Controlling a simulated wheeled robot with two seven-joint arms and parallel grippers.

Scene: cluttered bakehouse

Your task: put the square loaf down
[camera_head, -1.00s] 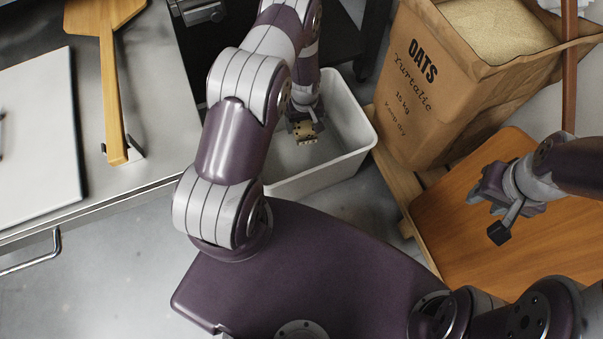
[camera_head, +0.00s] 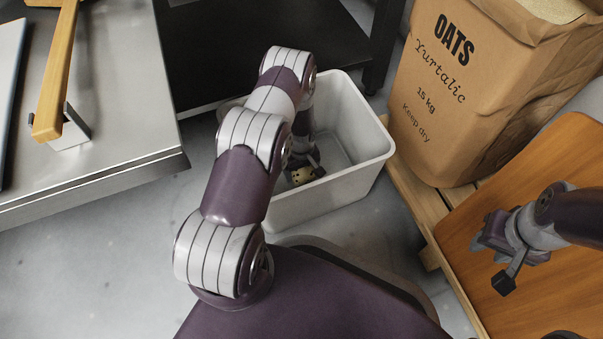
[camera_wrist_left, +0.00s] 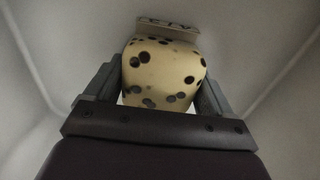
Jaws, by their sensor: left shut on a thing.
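The square loaf (camera_wrist_left: 165,72) is a cream block with dark round spots, held between the two fingers of my left gripper (camera_wrist_left: 160,88) in the left wrist view. In the head view my left gripper (camera_head: 306,168) reaches down inside a white bin (camera_head: 376,172), near its front wall. A small part of the loaf (camera_head: 301,177) shows there; my arm hides the rest. Whether the loaf touches the bin floor cannot be told. My right gripper (camera_head: 492,236) hangs empty over a wooden board at the right; its finger opening is unclear.
A paper sack of oats (camera_head: 460,90) stands right of the bin on a wooden pallet (camera_head: 413,197). The orange-brown board (camera_head: 560,170) leans or lies beside it. A small lettered label (camera_wrist_left: 168,29) shows beyond the loaf.

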